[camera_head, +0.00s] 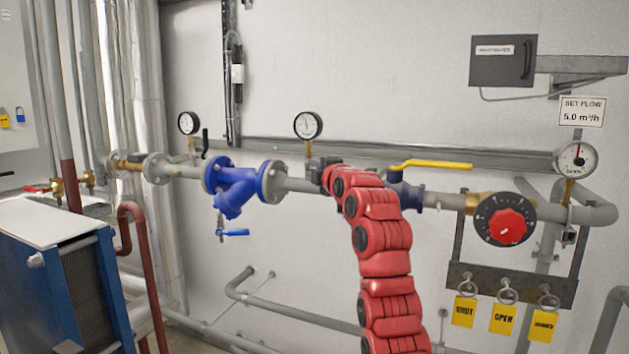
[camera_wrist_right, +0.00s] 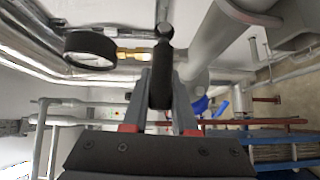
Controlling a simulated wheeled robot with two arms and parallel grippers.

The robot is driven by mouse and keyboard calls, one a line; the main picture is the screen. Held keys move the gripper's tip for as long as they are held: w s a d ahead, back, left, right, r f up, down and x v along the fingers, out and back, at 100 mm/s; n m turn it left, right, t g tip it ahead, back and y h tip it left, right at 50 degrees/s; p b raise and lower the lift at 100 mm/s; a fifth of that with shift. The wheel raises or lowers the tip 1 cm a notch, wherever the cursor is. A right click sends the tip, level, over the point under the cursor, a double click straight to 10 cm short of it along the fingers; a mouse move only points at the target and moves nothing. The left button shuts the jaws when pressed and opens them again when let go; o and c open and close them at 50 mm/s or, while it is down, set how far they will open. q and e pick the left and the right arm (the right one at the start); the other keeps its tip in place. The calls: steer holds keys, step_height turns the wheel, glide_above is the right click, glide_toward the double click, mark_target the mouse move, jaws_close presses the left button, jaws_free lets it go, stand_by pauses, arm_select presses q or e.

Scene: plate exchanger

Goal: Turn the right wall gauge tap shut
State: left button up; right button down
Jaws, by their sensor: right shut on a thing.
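The right wall gauge (camera_head: 308,125) is a round white dial with a black rim, standing on a short brass stem above the grey pipe. In the right wrist view the gauge (camera_wrist_right: 90,50) lies at the upper left, with its brass fitting (camera_wrist_right: 135,54) running to the tap. The tap's black handle (camera_wrist_right: 161,80) sits between the fingers of my right gripper (camera_wrist_right: 163,98), which is shut on it. In the head view my right gripper (camera_head: 318,165) is at the pipe just below the gauge, and it hides most of the tap. My left gripper is not in view.
A left gauge (camera_head: 189,123) has a black lever (camera_head: 205,143). A blue strainer (camera_head: 234,187) is left of my right gripper; a yellow-handled valve (camera_head: 430,165) is to its right. A red dial (camera_head: 506,226) and yellow tags (camera_head: 503,319) are further right.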

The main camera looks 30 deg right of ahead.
steer(key=shift+f+b, duration=0.25)
steer(key=shift+b, duration=0.1)
steer(key=shift+n+t, duration=0.3)
steer(key=c, duration=0.7)
jaws_free()
steer(key=s+a+b, duration=0.2)
steer(key=s+b, duration=0.1)
steer(key=s, duration=1.4)
steer(key=shift+s+b, duration=0.15)
steer(key=shift+b, duration=0.15)
steer(key=shift+f, duration=0.1)
